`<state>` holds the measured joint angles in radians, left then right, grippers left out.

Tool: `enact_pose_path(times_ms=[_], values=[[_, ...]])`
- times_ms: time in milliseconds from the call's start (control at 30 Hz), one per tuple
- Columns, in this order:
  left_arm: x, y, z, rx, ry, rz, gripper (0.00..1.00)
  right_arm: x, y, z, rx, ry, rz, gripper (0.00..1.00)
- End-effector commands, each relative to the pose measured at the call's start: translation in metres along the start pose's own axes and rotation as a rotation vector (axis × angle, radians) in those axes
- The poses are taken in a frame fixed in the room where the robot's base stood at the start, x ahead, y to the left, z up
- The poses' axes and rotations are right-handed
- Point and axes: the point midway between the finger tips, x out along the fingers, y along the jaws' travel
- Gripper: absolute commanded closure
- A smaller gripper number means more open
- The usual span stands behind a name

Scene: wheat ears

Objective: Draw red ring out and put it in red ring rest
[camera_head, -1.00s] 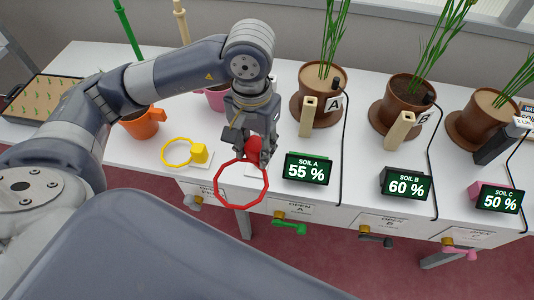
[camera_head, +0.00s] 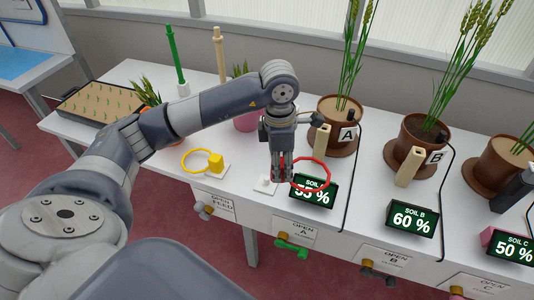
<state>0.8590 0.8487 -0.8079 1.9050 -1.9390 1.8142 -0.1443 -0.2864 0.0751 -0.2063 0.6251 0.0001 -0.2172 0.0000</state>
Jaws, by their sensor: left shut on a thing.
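My left gripper (camera_head: 282,176) points down and is shut on the red ring (camera_head: 328,174). The ring sticks out to the right of the fingers and appears in front of the upper part of the Soil A display. The fingers hide the ring's gripped side. A small white pad with a pale stub (camera_head: 265,186) lies on the bench just left of the fingertips and carries no ring; no red marking shows on it. The fingers look raised above the bench, but their exact height is unclear. My right gripper is out of view.
A yellow ring (camera_head: 184,163) with a yellow block sits on a similar white pad to the left. The Soil A display (camera_head: 313,195) and Soil B display (camera_head: 412,217) stand close by on the right. Potted plants stand behind, and drawer handles line the bench front.

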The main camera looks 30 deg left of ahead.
Motion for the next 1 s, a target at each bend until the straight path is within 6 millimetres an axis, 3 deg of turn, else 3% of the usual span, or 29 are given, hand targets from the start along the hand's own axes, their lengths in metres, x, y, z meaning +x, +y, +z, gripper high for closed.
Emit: enact_pose_path(times_ms=[100, 233, 600, 800, 1000], values=[[0.011, 0.017, -0.005, -0.306, -0.007, 0.021, 0.89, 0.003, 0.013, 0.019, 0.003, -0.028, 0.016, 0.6], [0.02, 0.035, -0.011, -0.642, -0.016, 0.048, 0.89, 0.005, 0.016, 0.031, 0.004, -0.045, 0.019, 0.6], [0.043, 0.077, -0.031, -1.444, -0.032, 0.124, 0.89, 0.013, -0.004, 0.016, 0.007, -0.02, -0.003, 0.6], [0.049, 0.088, -0.037, -1.663, -0.035, 0.148, 0.89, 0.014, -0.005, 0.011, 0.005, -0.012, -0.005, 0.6], [0.05, 0.091, -0.039, -1.728, -0.035, 0.154, 0.89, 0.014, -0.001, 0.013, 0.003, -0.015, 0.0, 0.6]])
